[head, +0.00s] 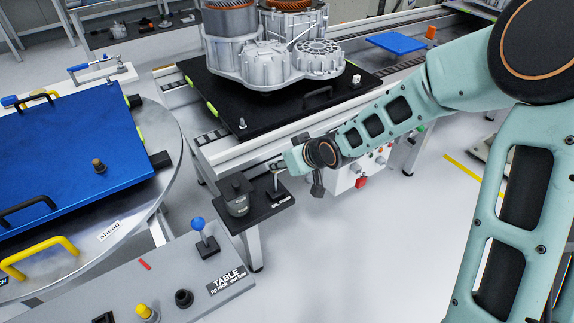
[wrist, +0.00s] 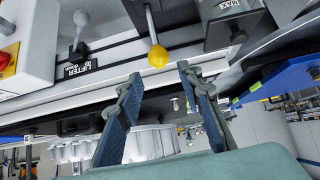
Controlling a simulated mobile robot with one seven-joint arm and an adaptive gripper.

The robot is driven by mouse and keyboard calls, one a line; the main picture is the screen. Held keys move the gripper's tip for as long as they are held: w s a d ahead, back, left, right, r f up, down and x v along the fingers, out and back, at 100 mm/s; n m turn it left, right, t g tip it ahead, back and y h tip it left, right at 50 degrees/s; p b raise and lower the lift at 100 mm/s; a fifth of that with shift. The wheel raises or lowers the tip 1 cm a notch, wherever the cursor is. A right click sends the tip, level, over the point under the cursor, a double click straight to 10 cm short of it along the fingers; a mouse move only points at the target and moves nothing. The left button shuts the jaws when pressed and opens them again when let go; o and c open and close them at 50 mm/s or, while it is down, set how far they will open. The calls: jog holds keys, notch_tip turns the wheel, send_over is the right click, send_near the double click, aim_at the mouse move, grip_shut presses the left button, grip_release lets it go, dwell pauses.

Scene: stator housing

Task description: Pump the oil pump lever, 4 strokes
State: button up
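The oil pump stands on a small black plate. It has a dark grey reservoir (head: 236,194), whose side with a MAX mark shows in the wrist view (wrist: 226,14). Its lever (head: 276,180) is a thin metal rod beside the reservoir. In the wrist view the lever ends in a yellow ball knob (wrist: 158,56). My gripper (wrist: 158,73) is open, with the knob just beyond and between its fingertips. A gap shows on both sides, and I see no contact. In the head view my wrist hides the lever's top.
A lifter lever (wrist: 79,30) with a grey knob and a control box (wrist: 22,45) are close by. The stator housing (head: 275,60) sits on a black plate behind. A blue-topped round table (head: 70,150) is at left, and a table-lock panel (head: 150,285) in front.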

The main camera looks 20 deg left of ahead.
aim_at(275, 178)
jog(key=b+x, duration=0.3)
jog(key=x, duration=0.2)
jog(key=shift+b, duration=0.3)
jog(key=shift+w+a+f+b, duration=0.2)
jog(key=shift+f+b, duration=0.05)
jog(key=shift+b, duration=0.1)
